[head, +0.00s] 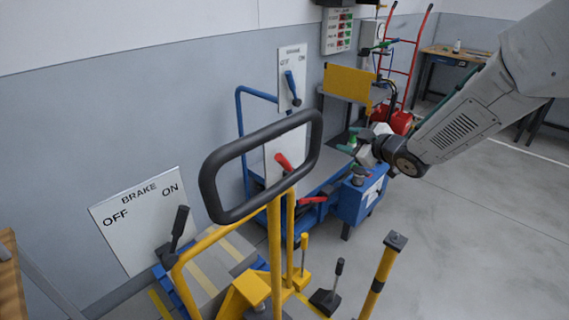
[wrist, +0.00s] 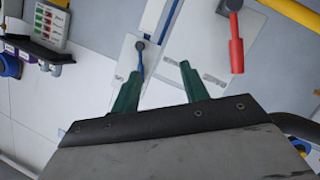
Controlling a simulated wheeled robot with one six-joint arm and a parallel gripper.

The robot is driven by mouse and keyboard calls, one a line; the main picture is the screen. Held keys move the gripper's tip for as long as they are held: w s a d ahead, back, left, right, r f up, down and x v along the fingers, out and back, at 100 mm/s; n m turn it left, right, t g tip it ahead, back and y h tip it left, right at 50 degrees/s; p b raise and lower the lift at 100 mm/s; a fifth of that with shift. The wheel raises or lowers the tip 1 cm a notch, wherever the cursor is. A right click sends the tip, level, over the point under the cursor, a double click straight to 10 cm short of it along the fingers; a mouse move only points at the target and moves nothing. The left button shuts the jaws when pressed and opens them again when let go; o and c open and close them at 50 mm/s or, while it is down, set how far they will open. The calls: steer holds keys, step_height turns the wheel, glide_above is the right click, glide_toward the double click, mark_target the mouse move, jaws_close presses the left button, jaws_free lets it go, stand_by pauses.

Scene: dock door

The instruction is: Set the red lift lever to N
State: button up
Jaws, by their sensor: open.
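A red lever (head: 285,163) tilts up-left on a white plate (head: 272,172) behind the black loop handle; the plate's markings are hidden or unreadable. A second red lever (head: 312,200) lies nearly level lower down by the blue cart. I cannot tell which is the lift lever. One red lever (wrist: 236,45) also shows in the wrist view, right of the fingers and apart from them. My gripper (head: 350,142) is open and empty, to the right of both red levers in the head view. Its green fingers (wrist: 160,72) are spread in the wrist view.
The black loop handle (head: 212,180) on a yellow frame stands in front of the plate. A blue lever (head: 292,88) sits on the BRAKE plate above. A larger BRAKE plate (head: 135,215) has a dark lever (head: 179,228). A blue box (head: 362,197) stands below my gripper.

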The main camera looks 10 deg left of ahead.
mark_target(288, 164)
steer(key=s+a+f+n+g+y, duration=0.5)
steer(key=a+f+y, duration=0.2)
steer(key=a+f, duration=0.3)
steer(key=x, duration=0.3)
steer(key=r+x, duration=0.1)
steer(key=x, duration=0.4)
steer(key=shift+s+a+r, duration=0.1)
steer(key=shift+a+r, duration=0.2)
steer(key=shift+a, duration=0.05)
jaws_close()
